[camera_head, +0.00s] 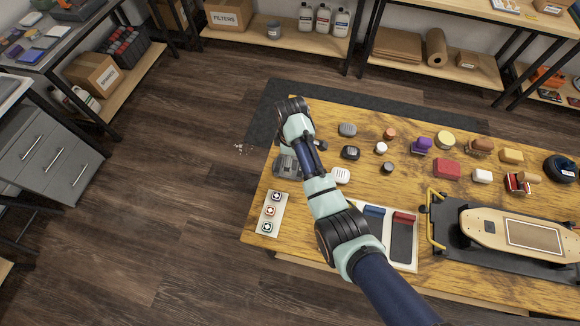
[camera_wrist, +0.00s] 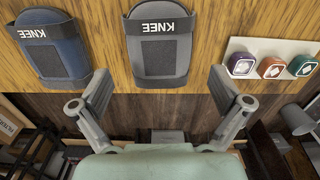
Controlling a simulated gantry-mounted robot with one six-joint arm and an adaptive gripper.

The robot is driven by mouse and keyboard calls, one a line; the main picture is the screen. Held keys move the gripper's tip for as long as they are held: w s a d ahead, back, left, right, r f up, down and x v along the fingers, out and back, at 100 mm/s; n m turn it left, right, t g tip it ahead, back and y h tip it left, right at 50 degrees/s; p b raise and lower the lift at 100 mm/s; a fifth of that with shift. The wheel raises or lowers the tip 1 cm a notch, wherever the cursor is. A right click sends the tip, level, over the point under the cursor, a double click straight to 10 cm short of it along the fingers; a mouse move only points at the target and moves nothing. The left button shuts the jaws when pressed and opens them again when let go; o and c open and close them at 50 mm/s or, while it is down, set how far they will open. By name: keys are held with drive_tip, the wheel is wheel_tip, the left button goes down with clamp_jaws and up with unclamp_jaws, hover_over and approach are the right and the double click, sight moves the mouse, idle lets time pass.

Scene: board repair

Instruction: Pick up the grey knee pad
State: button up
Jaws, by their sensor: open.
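The grey knee pad (camera_wrist: 160,50) lies on the wooden table with its black KNEE strap upside down in the wrist view. It also shows in the head view (camera_head: 286,164), partly beside my arm. A blue knee pad (camera_wrist: 52,48) lies to its left in the wrist view. My gripper (camera_wrist: 160,82) is open and empty, its two fingers apart to either side of the grey pad's lower end in the wrist view. No contact shows. In the head view my arm hides the gripper's fingers and the blue pad.
A white panel with three buttons (camera_head: 277,198) lies near the grey pad. Several small items, a red box (camera_head: 446,169), a skateboard (camera_head: 520,231) and a tray (camera_head: 414,266) occupy the table to the right. The table's left edge is close to the pads; floor lies beyond.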

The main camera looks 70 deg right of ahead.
wheel_tip(320, 180, down, 5)
drive_tip(key=shift+w+f+b, duration=0.1)
drive_tip(key=shift+w+b, duration=0.05)
drive_tip(key=shift+b, duration=0.6)
drive_tip(key=c, duration=1.1)
drive_tip(key=shift+r, duration=0.25)
wheel_tip(320, 180, up, 20)
drive_tip(key=p, duration=0.9)
drive_tip(key=shift+f, duration=0.1)
